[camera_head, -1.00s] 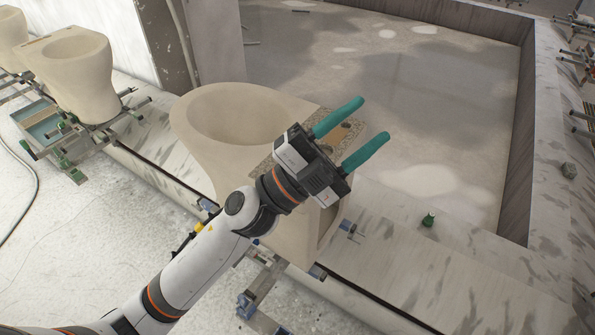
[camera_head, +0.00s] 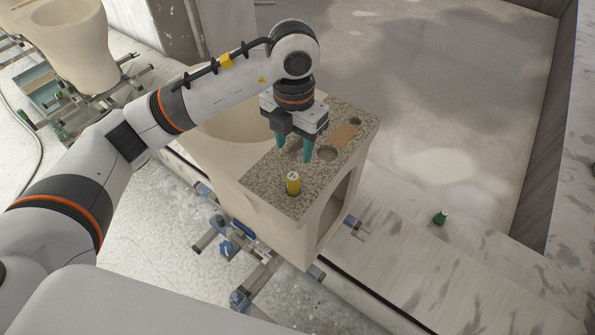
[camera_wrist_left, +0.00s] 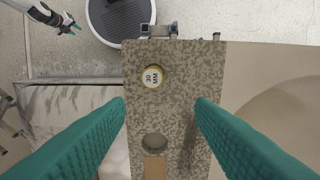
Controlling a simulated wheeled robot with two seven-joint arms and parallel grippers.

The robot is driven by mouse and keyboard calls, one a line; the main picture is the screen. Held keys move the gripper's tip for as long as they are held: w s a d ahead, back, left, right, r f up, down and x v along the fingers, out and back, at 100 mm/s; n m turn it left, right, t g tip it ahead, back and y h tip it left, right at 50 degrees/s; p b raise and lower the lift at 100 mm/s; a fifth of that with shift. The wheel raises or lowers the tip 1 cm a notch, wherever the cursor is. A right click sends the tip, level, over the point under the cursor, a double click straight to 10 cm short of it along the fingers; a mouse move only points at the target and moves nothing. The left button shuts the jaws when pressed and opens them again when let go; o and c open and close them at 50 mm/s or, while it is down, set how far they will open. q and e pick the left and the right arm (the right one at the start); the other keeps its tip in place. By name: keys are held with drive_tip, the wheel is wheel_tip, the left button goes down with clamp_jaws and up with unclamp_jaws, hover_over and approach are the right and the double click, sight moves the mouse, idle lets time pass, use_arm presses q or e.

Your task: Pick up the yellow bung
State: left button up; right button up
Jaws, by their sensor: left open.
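The yellow bung (camera_head: 293,183) stands upright in the near end of a speckled board on top of the pale toilet-shaped casting. In the left wrist view the bung (camera_wrist_left: 152,76) shows from above, with a white top printed with "30 MM". My left gripper (camera_head: 293,158) points down over the board, a little behind the bung. Its teal fingers are apart with nothing between them. In the left wrist view the fingers (camera_wrist_left: 160,125) frame the board, and the bung lies ahead of them.
The speckled board (camera_head: 268,189) has an empty round hole (camera_head: 327,153), another hole and a tan strip (camera_head: 345,133). A green bung (camera_head: 440,217) stands on the ledge at right. Another casting (camera_head: 72,42) stands at back left. My other gripper (camera_wrist_left: 72,27) shows small in the wrist view.

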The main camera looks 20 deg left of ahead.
sight(293, 175)
use_arm(q)
drive_tip(key=f, duration=0.1)
drive_tip(key=s+f+p, duration=0.1)
drive_tip(key=f, duration=0.1)
drive_tip(key=shift+s+f, duration=0.3)
use_arm(e)
drive_tip(key=s+r, duration=0.2)
drive_tip(key=s, duration=0.4)
use_arm(q)
wheel_tip(293, 175, down, 4)
drive_tip(key=p, duration=0.3)
drive_tip(key=shift+s+d+r, duration=0.1)
drive_tip(key=shift+r, duration=0.15)
wheel_tip(293, 175, down, 2)
drive_tip(key=shift+s+f, duration=0.1)
drive_tip(key=shift+s, duration=0.05)
drive_tip(key=shift+f, duration=0.3)
drive_tip(key=c, duration=0.8)
drive_tip(key=shift+c, duration=1.3)
use_arm(e)
drive_tip(key=w+r, duration=0.2)
drive_tip(key=shift+w+d+r, duration=0.1)
drive_tip(key=shift+w+r, duration=0.15)
drive_tip(key=shift+r, duration=0.1)
